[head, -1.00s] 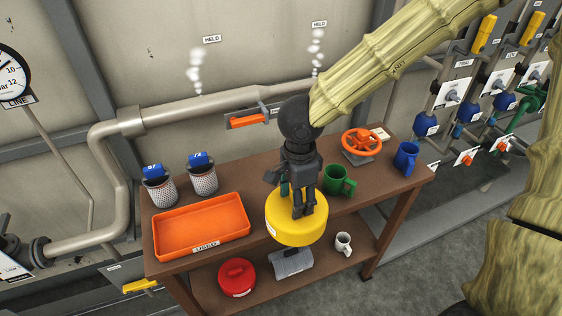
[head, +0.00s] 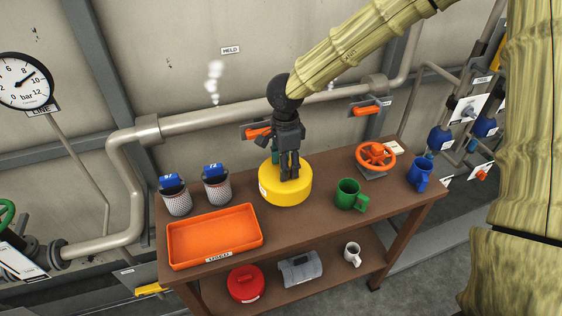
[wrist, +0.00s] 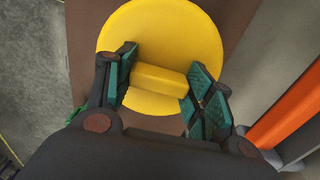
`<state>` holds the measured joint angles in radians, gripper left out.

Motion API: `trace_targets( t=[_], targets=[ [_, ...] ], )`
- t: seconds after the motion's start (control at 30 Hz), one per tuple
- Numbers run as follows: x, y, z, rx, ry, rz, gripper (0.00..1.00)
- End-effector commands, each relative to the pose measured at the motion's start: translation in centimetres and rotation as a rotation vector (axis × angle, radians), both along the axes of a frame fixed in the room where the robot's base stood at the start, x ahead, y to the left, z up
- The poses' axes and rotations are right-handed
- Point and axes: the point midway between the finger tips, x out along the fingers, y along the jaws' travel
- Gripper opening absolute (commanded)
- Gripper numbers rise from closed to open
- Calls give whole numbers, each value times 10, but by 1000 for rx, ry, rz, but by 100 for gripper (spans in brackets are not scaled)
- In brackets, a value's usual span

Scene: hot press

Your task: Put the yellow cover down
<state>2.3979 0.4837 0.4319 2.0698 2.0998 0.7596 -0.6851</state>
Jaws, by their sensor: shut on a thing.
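The yellow cover (head: 285,188) is a thick round disc, seen over the brown table (head: 325,215), between the orange tray and the green mug. I cannot tell whether its underside touches the tabletop. My gripper (head: 289,176) is above it, pointing down. In the wrist view the cover (wrist: 160,30) fills the upper middle, and my gripper (wrist: 158,82) is shut on its raised bar-shaped handle, one green pad at each end. The cover looks level.
An orange tray (head: 215,258) marked USED and two perforated cups (head: 176,203) stand left. A green mug (head: 347,195), an orange handwheel (head: 376,155) and a blue mug (head: 420,173) stand right. A pipe with an orange-handled valve (head: 258,132) runs behind the table.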

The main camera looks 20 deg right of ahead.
Motion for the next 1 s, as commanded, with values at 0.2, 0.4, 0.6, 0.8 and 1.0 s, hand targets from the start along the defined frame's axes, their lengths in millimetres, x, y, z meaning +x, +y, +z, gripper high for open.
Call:
trace_targets(
  t=[0.2,0.4,0.6,0.8,1.0],
  targets=[
    [22,0,1,0,0,-1,27],
    [33,1,-4,-2,2,0,27],
    [33,0,-27,-2,2,0,27],
    [33,1,-35,0,0,0,27],
    [33,1,-35,0,0,0,27]
  ],
)
